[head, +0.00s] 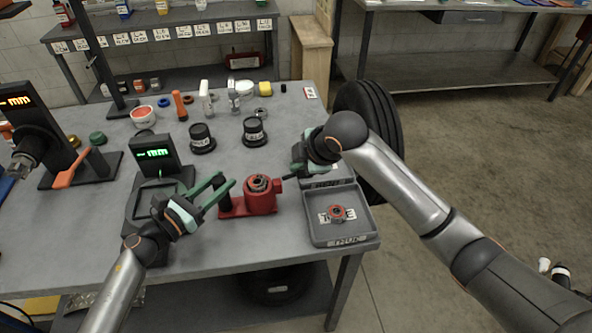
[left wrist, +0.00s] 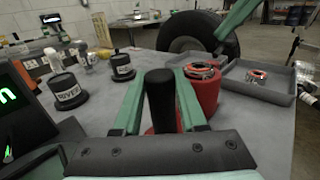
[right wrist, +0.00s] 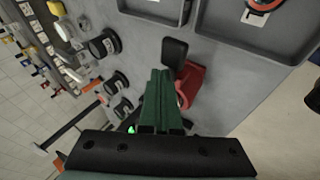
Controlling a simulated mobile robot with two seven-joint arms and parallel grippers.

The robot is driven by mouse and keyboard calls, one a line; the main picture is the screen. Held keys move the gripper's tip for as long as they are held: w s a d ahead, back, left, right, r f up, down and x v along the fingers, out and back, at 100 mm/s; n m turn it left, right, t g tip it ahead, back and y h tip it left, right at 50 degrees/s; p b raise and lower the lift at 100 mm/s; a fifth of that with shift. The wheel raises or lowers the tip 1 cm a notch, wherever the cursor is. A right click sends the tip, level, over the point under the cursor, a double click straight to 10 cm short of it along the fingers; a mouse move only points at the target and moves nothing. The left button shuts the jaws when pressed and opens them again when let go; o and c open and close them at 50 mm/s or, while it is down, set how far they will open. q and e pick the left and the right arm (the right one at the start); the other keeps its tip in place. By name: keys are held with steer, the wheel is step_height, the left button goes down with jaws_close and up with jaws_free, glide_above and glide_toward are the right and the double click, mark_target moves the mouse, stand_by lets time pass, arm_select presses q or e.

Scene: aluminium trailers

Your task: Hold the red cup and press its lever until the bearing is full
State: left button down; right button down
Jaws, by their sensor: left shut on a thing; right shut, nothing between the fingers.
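The red cup (head: 262,198) stands on its red base on the table, with a metal bearing (head: 259,183) in its top. The cup also shows in the left wrist view (left wrist: 205,95) and partly in the right wrist view (right wrist: 190,82). My left gripper (head: 227,186) is shut on the black upright handle (left wrist: 160,95) beside the cup. The cup's black lever (right wrist: 175,52) sticks out on the side toward my right arm. My right gripper (right wrist: 160,74) is shut and empty, close to the lever; whether they touch I cannot tell. The bearing's fill is too small to judge.
A grey tray (head: 350,239) right of the cup holds another red-ringed bearing (head: 337,213); a second tray lies behind it. A green-lit gauge (head: 156,153) stands to the left. Black lidded pots (head: 202,139) stand behind. A tyre (head: 372,112) stands beyond the table's right edge.

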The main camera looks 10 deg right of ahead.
steer(key=shift+d+f, duration=0.2)
steer(key=shift+f, duration=0.3)
steer(key=shift+d+f, duration=0.2)
steer(key=shift+f, duration=0.25)
stand_by(0.7)
steer(key=shift+a+r, duration=0.25)
steer(key=shift+r, duration=0.55)
steer(key=shift+a+r, duration=0.25)
steer(key=shift+r, duration=0.5)
steer(key=shift+a+r, duration=0.25)
steer(key=shift+r, duration=0.55)
steer(key=shift+a+r, duration=0.25)
steer(key=shift+r, duration=0.6)
steer(key=shift+a+r, duration=0.25)
steer(key=shift+r, duration=0.55)
stand_by(0.4)
steer(key=r, duration=0.2)
steer(key=a+r, duration=0.1)
steer(key=shift+r, duration=0.35)
